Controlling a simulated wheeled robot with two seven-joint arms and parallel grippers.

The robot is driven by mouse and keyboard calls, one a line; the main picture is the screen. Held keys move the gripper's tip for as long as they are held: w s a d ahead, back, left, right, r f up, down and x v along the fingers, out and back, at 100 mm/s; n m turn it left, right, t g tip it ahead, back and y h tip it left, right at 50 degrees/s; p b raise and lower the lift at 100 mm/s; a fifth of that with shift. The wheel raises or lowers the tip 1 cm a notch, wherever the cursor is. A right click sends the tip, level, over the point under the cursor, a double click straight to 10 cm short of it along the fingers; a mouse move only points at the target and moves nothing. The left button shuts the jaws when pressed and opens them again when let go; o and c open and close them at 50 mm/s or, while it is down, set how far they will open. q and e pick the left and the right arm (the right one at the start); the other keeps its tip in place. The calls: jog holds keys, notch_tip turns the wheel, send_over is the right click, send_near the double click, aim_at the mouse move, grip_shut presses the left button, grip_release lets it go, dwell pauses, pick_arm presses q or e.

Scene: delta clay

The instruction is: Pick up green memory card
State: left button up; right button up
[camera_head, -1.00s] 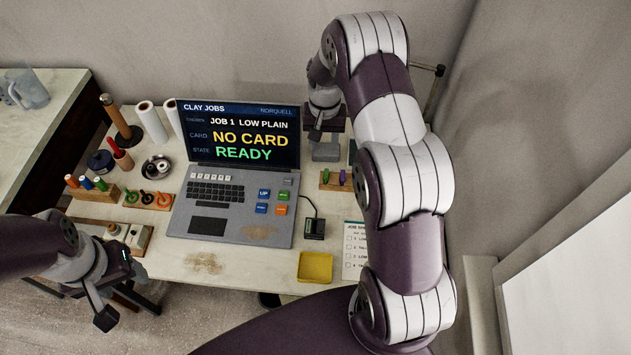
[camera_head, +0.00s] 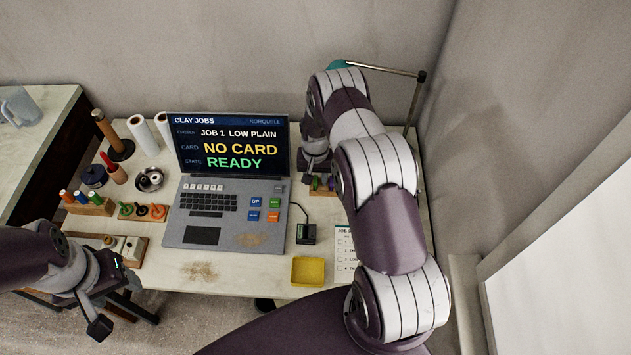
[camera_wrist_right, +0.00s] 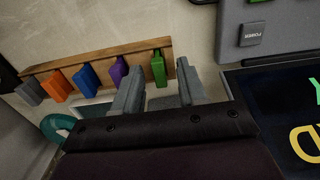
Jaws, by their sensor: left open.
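The green memory card (camera_wrist_right: 158,68) stands upright at one end of a wooden card rack (camera_wrist_right: 110,57) in the right wrist view. My right gripper (camera_wrist_right: 159,66) is open, with one finger on each side of the green card and visible gaps between. A purple card (camera_wrist_right: 120,70) stands beside it, partly behind one finger. In the head view the rack (camera_head: 322,193) is partly hidden by my right arm, and my right gripper (camera_head: 316,170) is over it. My left gripper (camera_head: 118,303) is open and empty off the table's front left.
Blue (camera_wrist_right: 86,77), orange (camera_wrist_right: 54,85) and grey (camera_wrist_right: 29,93) cards stand further along the rack. A laptop (camera_head: 215,215) showing "NO CARD" is left of it. A small black device (camera_head: 306,233) and a yellow tray (camera_head: 308,271) lie nearer the front.

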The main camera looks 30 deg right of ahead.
grip_shut()
